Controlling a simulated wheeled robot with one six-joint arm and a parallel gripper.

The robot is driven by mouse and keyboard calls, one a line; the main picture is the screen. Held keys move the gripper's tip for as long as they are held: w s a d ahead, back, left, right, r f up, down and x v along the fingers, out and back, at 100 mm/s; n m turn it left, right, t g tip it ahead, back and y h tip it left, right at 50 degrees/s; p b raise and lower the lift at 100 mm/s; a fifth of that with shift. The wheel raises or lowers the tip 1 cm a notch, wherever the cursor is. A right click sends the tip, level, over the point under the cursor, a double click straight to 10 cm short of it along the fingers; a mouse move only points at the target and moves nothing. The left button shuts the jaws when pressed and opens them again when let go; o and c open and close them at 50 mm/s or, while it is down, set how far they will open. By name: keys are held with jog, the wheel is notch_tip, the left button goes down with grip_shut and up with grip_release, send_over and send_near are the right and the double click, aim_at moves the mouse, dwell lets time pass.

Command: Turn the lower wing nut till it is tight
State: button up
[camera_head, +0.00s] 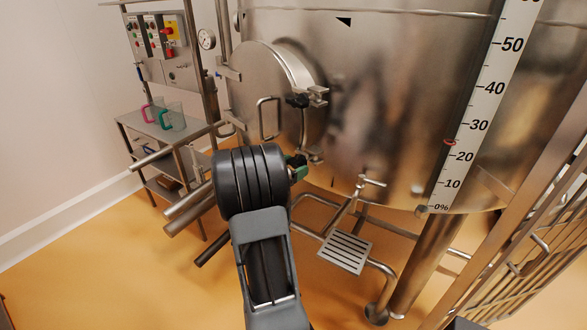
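The round steel manway door (262,85) is shut on the side of the tank. The upper wing nut (297,100) is black and sits at the door's right edge by a steel bracket. Lower on the same edge, a dark and green piece (299,168) shows just right of my black arm joint, where the lower wing nut would sit. I cannot tell how much of it is nut and how much is gripper. My arm hides most of my gripper, so its fingers and any grip cannot be made out.
The steel tank (390,110) fills the back, with a percent scale (483,100) at right. A drain valve (370,182) and a slotted step (345,250) lie right of my arm. A cart (150,125) with jugs stands at left. A railing (535,215) bounds the right.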

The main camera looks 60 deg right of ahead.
jog(key=o, duration=0.4)
jog(key=shift+o, duration=0.2)
jog(key=b+v, duration=0.3)
jog(key=v, duration=1)
jog(key=shift+w+a, duration=0.15)
jog(key=shift+a, duration=0.25)
